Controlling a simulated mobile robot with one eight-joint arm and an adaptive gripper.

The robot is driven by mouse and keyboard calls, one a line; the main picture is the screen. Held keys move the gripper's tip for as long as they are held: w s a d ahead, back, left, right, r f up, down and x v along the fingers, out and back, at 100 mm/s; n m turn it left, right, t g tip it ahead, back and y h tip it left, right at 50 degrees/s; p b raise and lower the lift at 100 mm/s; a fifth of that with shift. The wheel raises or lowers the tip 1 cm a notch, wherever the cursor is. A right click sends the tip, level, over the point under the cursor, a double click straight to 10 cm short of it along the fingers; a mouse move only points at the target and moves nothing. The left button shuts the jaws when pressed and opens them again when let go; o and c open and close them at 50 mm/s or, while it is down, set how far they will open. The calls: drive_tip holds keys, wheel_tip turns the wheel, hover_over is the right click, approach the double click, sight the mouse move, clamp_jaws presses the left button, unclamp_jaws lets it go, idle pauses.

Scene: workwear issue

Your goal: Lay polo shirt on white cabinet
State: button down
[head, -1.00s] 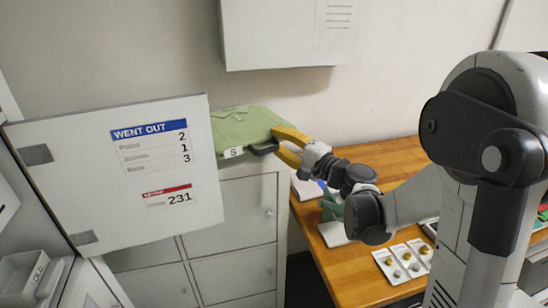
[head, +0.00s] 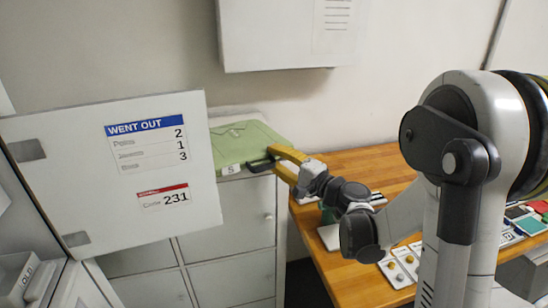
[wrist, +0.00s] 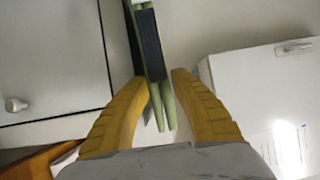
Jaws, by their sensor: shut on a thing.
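The polo shirt (head: 235,142) is a flat, folded green bundle with a white "S" tag and a dark piece at its front right corner. In the head view it is level over the top of the white cabinet (head: 238,215), at or very near the surface; I cannot tell whether it fully rests there. My gripper (head: 274,156) has yellow fingers, shut on the shirt's front right corner. In the wrist view, the shirt shows edge-on as a green and dark strip (wrist: 163,100) between the fingers (wrist: 158,80). The open door hides part of the shirt's left side.
An open white door with a "WENT OUT" notice (head: 110,170) stands in front at the left, close to the shirt. A white wall box (head: 285,35) hangs above. A wooden table (head: 345,270) with small cards is at the right. A grey bin (head: 18,275) is at lower left.

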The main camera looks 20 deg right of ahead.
drive_tip(key=shift+f, duration=0.1)
drive_tip(key=c, duration=1.1)
unclamp_jaws()
drive_tip(key=shift+c, duration=0.2)
